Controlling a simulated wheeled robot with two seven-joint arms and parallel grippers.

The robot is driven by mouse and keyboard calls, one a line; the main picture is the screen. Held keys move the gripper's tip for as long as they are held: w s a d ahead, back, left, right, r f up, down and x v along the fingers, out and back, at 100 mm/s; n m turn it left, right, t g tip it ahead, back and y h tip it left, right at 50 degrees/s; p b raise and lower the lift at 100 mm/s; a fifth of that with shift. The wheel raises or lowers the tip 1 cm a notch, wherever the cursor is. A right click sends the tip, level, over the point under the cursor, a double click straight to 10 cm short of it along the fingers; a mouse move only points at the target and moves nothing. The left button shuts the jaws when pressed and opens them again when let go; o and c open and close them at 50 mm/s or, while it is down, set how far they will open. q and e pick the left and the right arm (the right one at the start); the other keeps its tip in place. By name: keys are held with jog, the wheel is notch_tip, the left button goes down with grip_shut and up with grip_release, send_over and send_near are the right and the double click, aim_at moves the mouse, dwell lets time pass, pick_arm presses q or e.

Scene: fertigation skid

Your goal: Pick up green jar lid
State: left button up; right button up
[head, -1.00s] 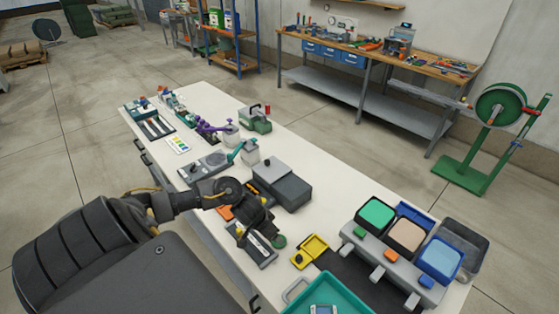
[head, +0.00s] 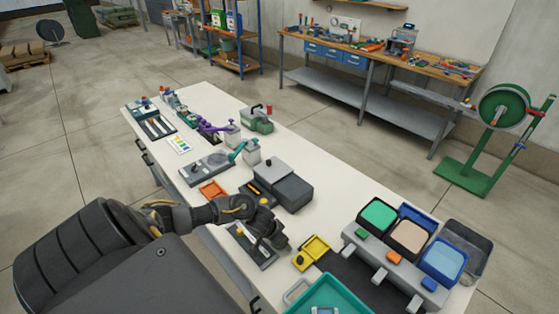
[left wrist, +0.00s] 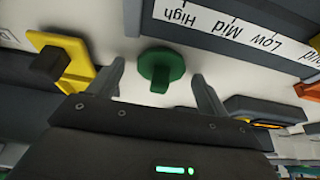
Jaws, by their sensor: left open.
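The green jar lid (left wrist: 161,66), a round disc with a raised tab, lies on the white tabletop in the left wrist view. My left gripper (left wrist: 158,72) is open, with one finger on each side of the lid and visible gaps between. In the head view my left gripper (head: 277,244) is low over the table and hides the lid. My right gripper is in neither view.
A yellow holder with a black knob (head: 311,252) is close to the gripper, and a dark board labelled High, Mid, Low (left wrist: 235,28) lies on its other side. A grey box (head: 285,186) stands behind. A teal tray (head: 345,288) is in front.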

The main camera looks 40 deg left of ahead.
pick_arm(q)
jog(key=shift+c, duration=0.2)
jog(key=c, duration=1)
